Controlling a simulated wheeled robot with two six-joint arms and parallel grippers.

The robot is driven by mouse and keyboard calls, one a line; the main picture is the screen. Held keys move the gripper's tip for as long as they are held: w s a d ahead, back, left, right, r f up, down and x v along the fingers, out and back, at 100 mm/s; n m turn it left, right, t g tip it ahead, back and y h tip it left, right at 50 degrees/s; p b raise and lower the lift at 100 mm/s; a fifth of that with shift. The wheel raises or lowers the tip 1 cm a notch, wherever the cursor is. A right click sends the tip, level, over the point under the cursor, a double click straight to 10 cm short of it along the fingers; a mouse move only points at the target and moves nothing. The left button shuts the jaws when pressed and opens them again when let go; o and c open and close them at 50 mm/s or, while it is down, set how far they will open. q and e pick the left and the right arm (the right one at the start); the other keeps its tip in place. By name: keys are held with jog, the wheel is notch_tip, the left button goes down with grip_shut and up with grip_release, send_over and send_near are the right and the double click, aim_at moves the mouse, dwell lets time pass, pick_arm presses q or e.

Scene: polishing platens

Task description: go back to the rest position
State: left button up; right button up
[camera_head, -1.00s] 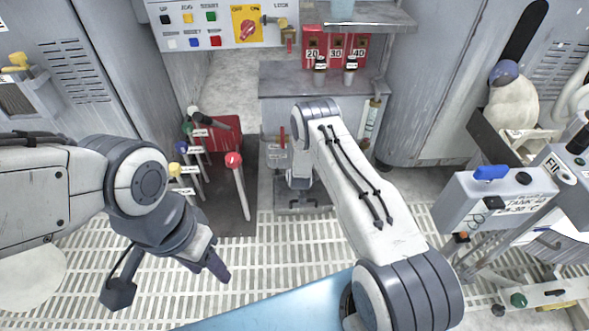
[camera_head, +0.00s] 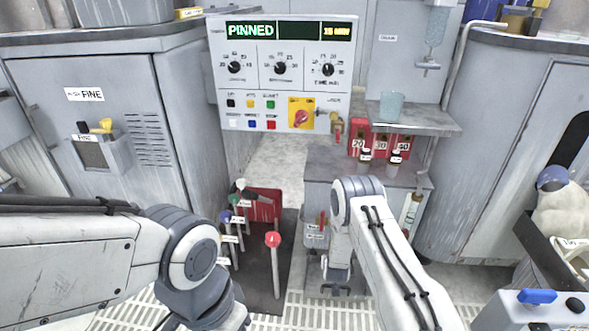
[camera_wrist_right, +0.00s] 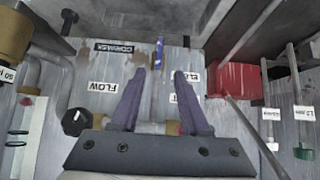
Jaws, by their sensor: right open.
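My left arm (camera_head: 85,250) comes in from the left of the head view. Its wrist (camera_head: 195,260) is low in the picture, and the fingers are below the lower edge, out of sight. My right arm (camera_head: 400,265) rises from the bottom right and bends down at its wrist beside the grey cabinet. In the right wrist view my right gripper (camera_wrist_right: 160,72) has its two purple fingers apart with nothing held between them. A pipe with a brass-coloured fitting passes behind the fingers, and a grey panel with a FLOW label (camera_wrist_right: 102,88) lies beyond.
Several colour-knobbed levers, including a red-knobbed one (camera_head: 273,240), stand near the left wrist. A control panel (camera_head: 280,65) reads PINNED. Red numbered holders (camera_head: 379,142) stand on the grey cabinet. A box with a blue knob (camera_head: 537,297) is at lower right. Pale floor lies behind the levers.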

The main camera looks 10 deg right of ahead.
jog(key=s+a+r+n+g+y, duration=0.1)
jog(key=s+a+r+g, duration=0.3)
jog(key=r, duration=0.8)
jog(key=s+a+r+n+t+y, duration=0.1)
jog(key=s+r+y, duration=0.1)
jog(key=s+r, duration=0.65)
jog(key=s+r+n+g, duration=0.1)
jog(key=s+r+g, duration=0.2)
jog(key=s+r, duration=0.85)
jog(key=s+a+r+n+g+p, duration=0.1)
jog(key=s+a+r+n+p, duration=0.1)
jog(key=s+a+r+n, duration=0.4)
jog(key=s+a+r+n+g+p, duration=0.2)
jog(key=s+a+r, duration=0.1)
jog(key=s+a, duration=0.65)
notch_tip(320, 180, up, 37)
jog(key=d+p, duration=0.1)
jog(key=p, duration=3.6)
jog(key=shift+w+m+y, duration=0.15)
jog(key=shift+m+y, duration=0.15)
